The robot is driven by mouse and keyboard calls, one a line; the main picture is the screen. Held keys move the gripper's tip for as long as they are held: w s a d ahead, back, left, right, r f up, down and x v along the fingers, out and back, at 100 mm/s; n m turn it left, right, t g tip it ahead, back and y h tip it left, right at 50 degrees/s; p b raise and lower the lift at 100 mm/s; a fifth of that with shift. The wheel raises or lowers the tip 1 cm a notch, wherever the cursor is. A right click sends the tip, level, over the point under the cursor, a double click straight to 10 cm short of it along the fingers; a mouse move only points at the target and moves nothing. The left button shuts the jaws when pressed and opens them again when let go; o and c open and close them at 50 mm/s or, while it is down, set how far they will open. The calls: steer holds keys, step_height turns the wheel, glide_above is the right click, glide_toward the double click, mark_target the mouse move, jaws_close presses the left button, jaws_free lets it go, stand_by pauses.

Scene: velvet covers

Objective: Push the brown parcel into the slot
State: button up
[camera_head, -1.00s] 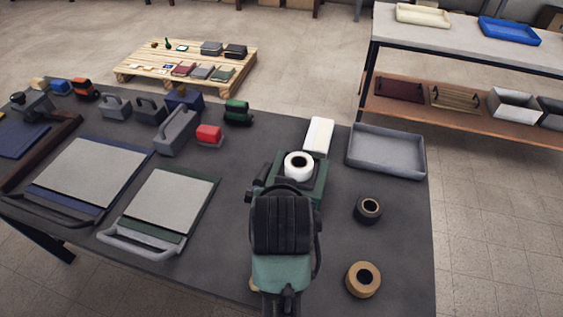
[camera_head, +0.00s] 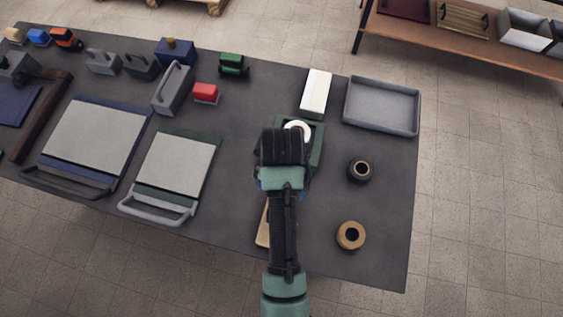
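A narrow tan-brown piece (camera_head: 262,228) lies on the dark table, just left of my forearm and mostly hidden by it. It may be the brown parcel, but I cannot tell for sure. I cannot make out a slot. The black end of my arm (camera_head: 283,148) is over a green box-like device (camera_head: 315,145), which holds a white roll (camera_head: 298,128). My gripper's fingers are hidden beneath the arm, so I cannot see whether they are open or what they touch.
A brown tape roll (camera_head: 351,235), a dark roll (camera_head: 359,171), a grey tray (camera_head: 382,106) and a white block (camera_head: 315,92) are to the right. Two handled boards (camera_head: 178,165) (camera_head: 95,140) and a red block (camera_head: 206,92) are to the left. The table's front edge crosses beneath my arm.

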step_height(320, 180, down, 9)
steer(key=shift+w+f, duration=0.1)
stand_by(0.4)
steer(key=c, duration=1.5)
steer(key=shift+w, duration=0.15)
steer(key=shift+w+d, duration=0.25)
steer(key=shift+w, duration=0.45)
steer(key=shift+w+d, duration=0.25)
steer(key=shift+w, duration=0.4)
steer(key=shift+w+b, duration=0.1)
steer(key=shift+b, duration=0.3)
steer(key=shift+w+d+b, duration=0.25)
steer(key=shift+w+b, duration=0.1)
steer(key=shift+w, duration=0.3)
steer(key=shift+w+d+b, duration=0.2)
steer(key=shift+w+b, duration=0.2)
steer(key=shift+w, duration=0.3)
steer(key=shift+w+d+b, duration=0.25)
steer(key=shift+w+b, duration=0.1)
steer(key=shift+w, duration=0.45)
